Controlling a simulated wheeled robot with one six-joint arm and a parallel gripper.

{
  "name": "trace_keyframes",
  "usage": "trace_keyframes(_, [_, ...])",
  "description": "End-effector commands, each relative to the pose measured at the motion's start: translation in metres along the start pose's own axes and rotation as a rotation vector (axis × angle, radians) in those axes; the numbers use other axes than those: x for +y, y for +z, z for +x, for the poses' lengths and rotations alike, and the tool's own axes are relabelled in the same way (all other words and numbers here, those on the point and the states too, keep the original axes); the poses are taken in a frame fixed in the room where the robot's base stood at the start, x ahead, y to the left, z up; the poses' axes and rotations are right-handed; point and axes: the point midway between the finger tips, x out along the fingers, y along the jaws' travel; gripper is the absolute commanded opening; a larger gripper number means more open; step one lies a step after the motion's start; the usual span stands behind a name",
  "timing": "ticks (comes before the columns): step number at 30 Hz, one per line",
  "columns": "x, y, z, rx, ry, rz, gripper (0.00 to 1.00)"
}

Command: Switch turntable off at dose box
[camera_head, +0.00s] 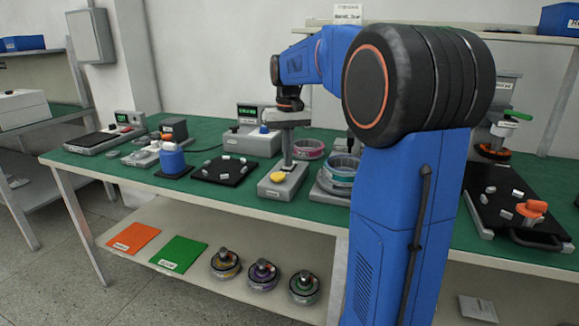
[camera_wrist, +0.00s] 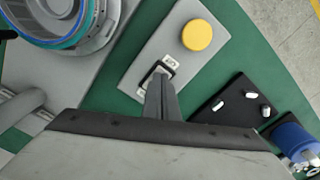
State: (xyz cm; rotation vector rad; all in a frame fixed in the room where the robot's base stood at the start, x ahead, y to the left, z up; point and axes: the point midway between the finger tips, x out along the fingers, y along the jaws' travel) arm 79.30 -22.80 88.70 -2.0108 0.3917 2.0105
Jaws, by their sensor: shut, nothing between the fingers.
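The dose box appears to be the low grey box (camera_head: 272,190) with a round yellow button on the green bench top. In the wrist view the box (camera_wrist: 150,40) shows the yellow button (camera_wrist: 197,36) and a black-framed switch (camera_wrist: 158,73) between two small labels too small to read. My gripper (camera_head: 287,163) points down over the box. Its shut, empty fingertips (camera_wrist: 158,78) are at the switch and hide most of it. I cannot tell whether they touch it or which way it is set.
A black plate (camera_head: 224,170) with small pale pieces and a blue cylinder (camera_head: 172,158) lie left of the box. A grey unit with a display (camera_head: 252,140) stands behind. A black tray (camera_head: 507,200) with an orange part is at right. My arm hides the middle bench.

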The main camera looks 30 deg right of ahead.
Motion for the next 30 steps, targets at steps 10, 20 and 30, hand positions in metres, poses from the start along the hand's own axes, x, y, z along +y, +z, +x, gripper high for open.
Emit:
trace_keyframes(10, [0.000,0.000,-0.001,0.000,0.000,0.000,0.00])
trace_keyframes(20, [0.000,0.000,-0.022,0.001,0.000,0.000,0.00])
trace_keyframes(30, [0.000,0.000,-0.043,0.001,0.000,0.000,0.00])
